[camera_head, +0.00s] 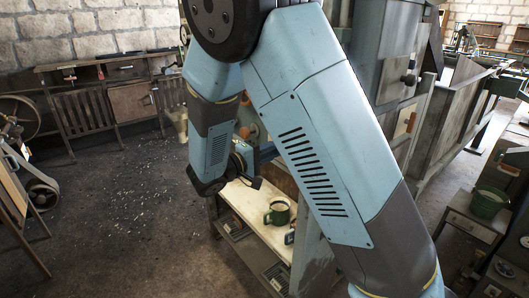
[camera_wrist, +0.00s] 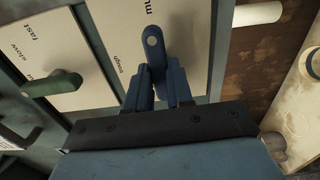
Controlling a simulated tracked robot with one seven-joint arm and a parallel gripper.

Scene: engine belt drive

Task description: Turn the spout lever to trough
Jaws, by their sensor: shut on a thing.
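In the wrist view a dark blue lever (camera_wrist: 153,45) with a hole near its rounded end stands out from a pale panel (camera_wrist: 112,22). The panel carries the word "trough" to the lever's left and a cut-off word beginning "mu" above it. The lever's end lies close to the "mu" word. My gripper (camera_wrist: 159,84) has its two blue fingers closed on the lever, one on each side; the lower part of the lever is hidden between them. In the head view my arm hides the lever and most of the gripper.
A green lever (camera_wrist: 52,84) sits left of it on a panel marked "fast" and "slow". A white cylindrical handle (camera_wrist: 257,14) juts out at upper right. The floor at left is open.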

